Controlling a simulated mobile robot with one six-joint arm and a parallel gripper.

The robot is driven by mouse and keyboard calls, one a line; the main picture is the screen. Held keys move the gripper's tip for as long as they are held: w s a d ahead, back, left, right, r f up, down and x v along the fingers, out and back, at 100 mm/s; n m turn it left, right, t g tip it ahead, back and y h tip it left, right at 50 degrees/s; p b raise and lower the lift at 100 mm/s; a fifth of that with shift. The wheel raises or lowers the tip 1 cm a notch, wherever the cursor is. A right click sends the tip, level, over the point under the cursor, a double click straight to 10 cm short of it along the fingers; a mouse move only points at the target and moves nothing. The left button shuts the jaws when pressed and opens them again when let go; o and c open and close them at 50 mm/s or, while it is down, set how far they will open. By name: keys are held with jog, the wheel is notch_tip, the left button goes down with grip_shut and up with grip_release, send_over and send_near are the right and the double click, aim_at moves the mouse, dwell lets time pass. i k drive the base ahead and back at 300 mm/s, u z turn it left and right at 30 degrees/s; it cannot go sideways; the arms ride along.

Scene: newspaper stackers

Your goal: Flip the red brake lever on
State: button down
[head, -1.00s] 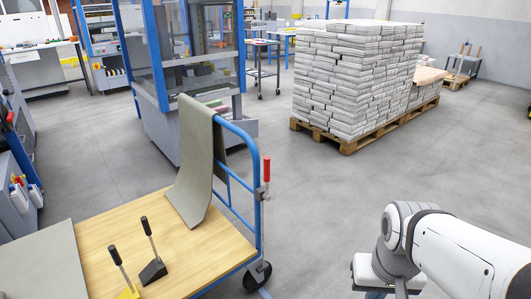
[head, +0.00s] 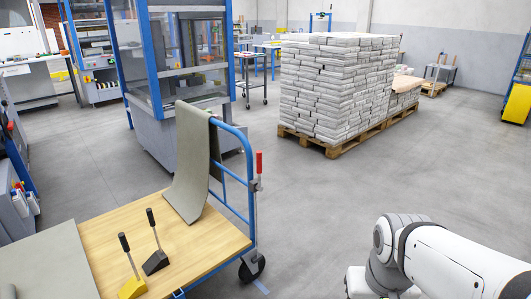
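The red brake lever (head: 259,163) stands upright on the rear corner post of the cart, beside its blue push handle (head: 237,132). Its red grip is at the top of a thin grey rod that runs down toward a black caster wheel (head: 252,267). The cart has a wooden deck (head: 205,245). My gripper is not visible; only white and grey links of my arm show at the lower right, apart from the lever.
A grey-green cloth (head: 190,165) hangs over the handle onto the deck. Two black-handled tools, one with a yellow base (head: 131,287) and one with a black base (head: 155,262), stand on the deck. Bundled newspapers (head: 335,90) stand on a pallet behind. Open floor lies right of the cart.

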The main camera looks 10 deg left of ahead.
aim_at(259, 153)
jog(key=u, duration=5.75)
jog(key=k, duration=0.95)
jog(key=z, duration=5.8)
